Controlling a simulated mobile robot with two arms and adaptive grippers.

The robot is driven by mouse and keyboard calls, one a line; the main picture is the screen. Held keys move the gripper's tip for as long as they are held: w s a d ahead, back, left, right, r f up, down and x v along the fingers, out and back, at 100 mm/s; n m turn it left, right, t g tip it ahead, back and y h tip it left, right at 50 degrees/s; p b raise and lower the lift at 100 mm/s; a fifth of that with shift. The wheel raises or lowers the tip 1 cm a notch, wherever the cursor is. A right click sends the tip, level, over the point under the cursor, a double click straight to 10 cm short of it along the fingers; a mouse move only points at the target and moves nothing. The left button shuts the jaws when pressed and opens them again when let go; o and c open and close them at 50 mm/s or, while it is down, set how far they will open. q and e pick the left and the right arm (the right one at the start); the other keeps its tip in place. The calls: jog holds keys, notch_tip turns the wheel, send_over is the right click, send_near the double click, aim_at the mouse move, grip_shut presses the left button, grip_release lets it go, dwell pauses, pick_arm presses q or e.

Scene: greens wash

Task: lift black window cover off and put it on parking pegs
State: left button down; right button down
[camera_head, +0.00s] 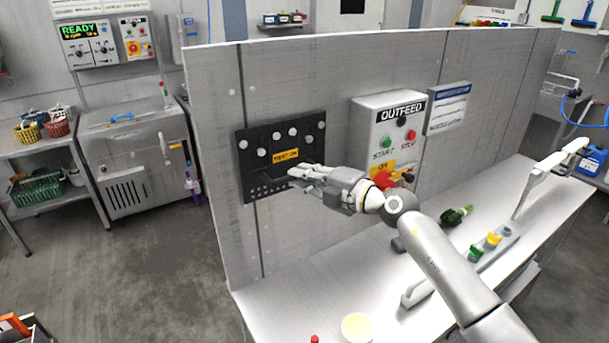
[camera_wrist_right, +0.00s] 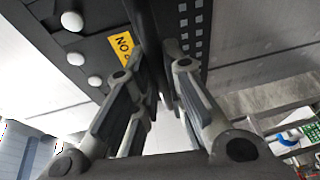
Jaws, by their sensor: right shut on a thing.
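The black window cover (camera_head: 257,178) is a dark plate with several white round knobs, a yellow label and rows of small holes. It lies against the grey upright panel, left of the outfeed box. My right gripper (camera_head: 296,173) is at its lower right part. In the right wrist view, the fingers (camera_wrist_right: 162,75) are closed on a dark upright bar, apparently the cover's handle, between the yellow label and the holes of the cover (camera_wrist_right: 188,40). The fingers hide part of it. I cannot clearly make out the parking pegs. My left gripper is not in view.
The outfeed box (camera_head: 384,125) with buttons and a red knob is close right of my right gripper. The grey panel (camera_head: 300,75) stands behind a steel bench (camera_head: 290,295). A green object (camera_head: 456,215) and a button strip (camera_head: 490,247) are on the bench.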

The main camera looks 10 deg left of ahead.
jog(key=shift+f, duration=0.5)
jog(key=shift+f+b, duration=0.25)
jog(key=shift+b, duration=0.15)
jog(key=shift+f+b, duration=0.45)
jog(key=shift+f, duration=0.2)
jog(key=c, duration=1.4)
grip_release()
